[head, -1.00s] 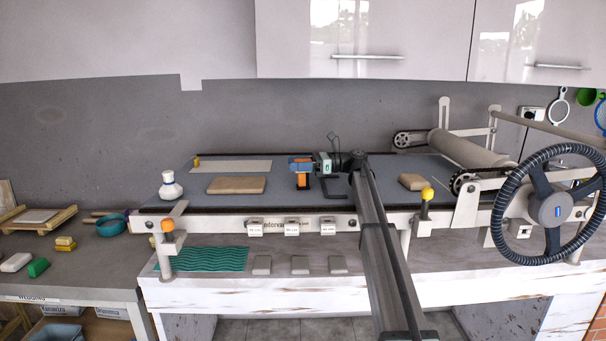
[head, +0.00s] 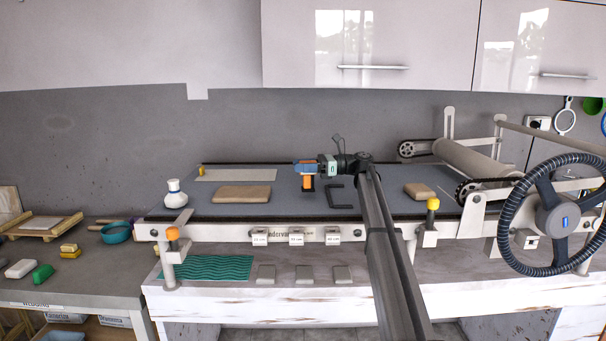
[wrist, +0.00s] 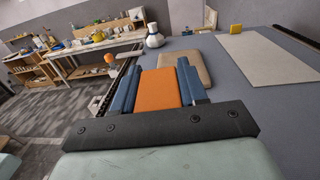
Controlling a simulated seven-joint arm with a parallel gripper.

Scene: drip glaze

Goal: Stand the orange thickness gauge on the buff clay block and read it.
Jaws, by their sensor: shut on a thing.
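My gripper (wrist: 160,88) is shut on the orange thickness gauge (wrist: 159,89), with a blue finger on each side of it. In the head view the gauge (head: 308,182) hangs upright below the fingers, over the grey slab bed. I cannot tell whether its lower end touches the bed. The buff clay block (head: 242,194) lies flat on the bed to the left of the gauge, apart from it. In the wrist view the block (wrist: 187,67) shows beyond the fingers, partly hidden by them.
A white bottle (head: 175,194) stands at the bed's left end. A pale flat sheet (head: 236,175) lies behind the block. A smaller clay block (head: 419,191) and a roller (head: 475,158) are to the right. A dark bracket (head: 341,195) lies near the gauge.

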